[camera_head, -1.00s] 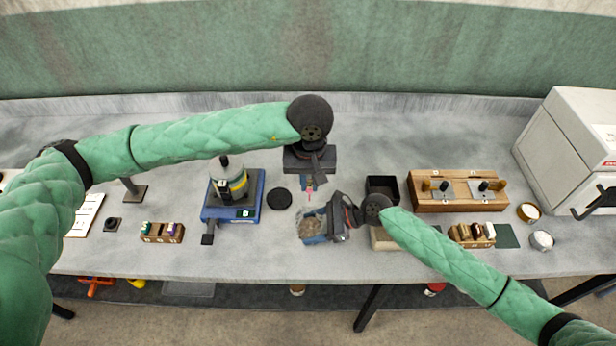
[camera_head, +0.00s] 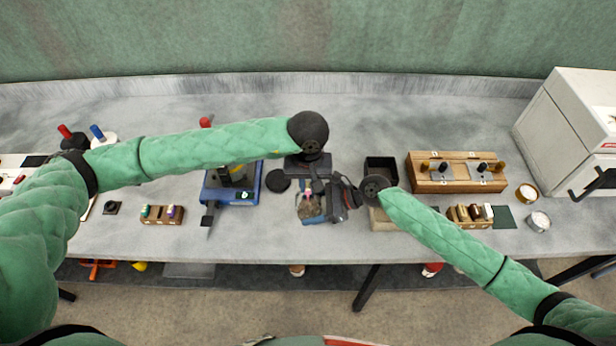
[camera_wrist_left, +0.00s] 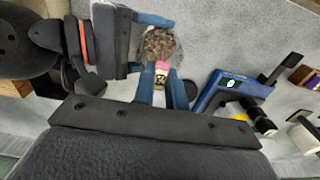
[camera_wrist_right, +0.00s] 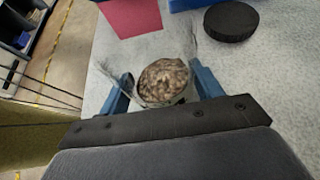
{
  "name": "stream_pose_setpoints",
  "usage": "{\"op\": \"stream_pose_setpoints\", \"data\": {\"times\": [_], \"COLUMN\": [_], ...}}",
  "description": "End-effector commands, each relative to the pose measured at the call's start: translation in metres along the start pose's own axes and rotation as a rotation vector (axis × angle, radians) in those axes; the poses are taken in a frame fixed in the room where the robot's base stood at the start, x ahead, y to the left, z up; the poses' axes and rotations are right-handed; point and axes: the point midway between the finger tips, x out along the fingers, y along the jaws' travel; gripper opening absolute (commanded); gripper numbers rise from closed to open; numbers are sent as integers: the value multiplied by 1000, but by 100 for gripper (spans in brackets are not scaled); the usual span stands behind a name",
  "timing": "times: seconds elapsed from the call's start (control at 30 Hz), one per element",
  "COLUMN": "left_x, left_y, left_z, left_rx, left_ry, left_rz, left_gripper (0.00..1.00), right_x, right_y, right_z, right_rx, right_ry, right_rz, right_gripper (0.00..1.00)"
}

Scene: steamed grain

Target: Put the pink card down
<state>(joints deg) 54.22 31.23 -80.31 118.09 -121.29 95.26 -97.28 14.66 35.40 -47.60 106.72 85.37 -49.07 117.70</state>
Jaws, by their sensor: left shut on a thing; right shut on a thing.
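My left gripper (camera_wrist_left: 162,90) is shut on the pink card (camera_wrist_left: 163,65), which shows as a small pink end with a pale, dark-marked part between the blue fingers. In the head view the pink bit shows just over the cup. The right wrist view shows a broad flat pink face (camera_wrist_right: 130,15), apparently the same card. My right gripper (camera_wrist_right: 160,90) is shut on a clear cup of brown grain (camera_wrist_right: 163,82), with a blue finger on each side. In the head view the cup (camera_head: 310,208) is right below the left gripper. Whether card and cup touch is unclear.
A blue balance (camera_head: 222,204) and a black disc (camera_head: 278,181) lie to the left. A black open box (camera_head: 381,166) and a wooden rack (camera_head: 457,187) stand to the right. A small rack (camera_head: 163,217) is farther left. The grey bench (camera_head: 350,110) is clear behind.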

Motion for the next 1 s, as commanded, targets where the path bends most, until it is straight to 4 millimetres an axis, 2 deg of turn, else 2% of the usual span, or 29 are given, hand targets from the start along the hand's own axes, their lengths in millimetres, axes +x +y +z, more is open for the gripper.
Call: {"op": "stream_pose_setpoints", "data": {"times": [0.23,0.63,0.67,0.77,1.0], "left_x": [15,18,18,18,18], "left_y": [0,0,0,0,0], "left_z": [0,0,0,0,0], "left_rx": [-1,0,0,0,0], "left_ry": [0,0,0,0,0], "left_rz": [-1,-1,-1,-1,-1], "left_gripper": [0,0,19,39,39], "right_x": [0,0,0,0,0], "right_y": [0,0,0,0,0], "right_z": [0,0,0,0,0], "right_rx": [0,0,0,0,0], "right_ry": [0,0,0,0,0], "right_rz": [0,0,0,0,0], "right_gripper": [52,52,52,52,52]}}
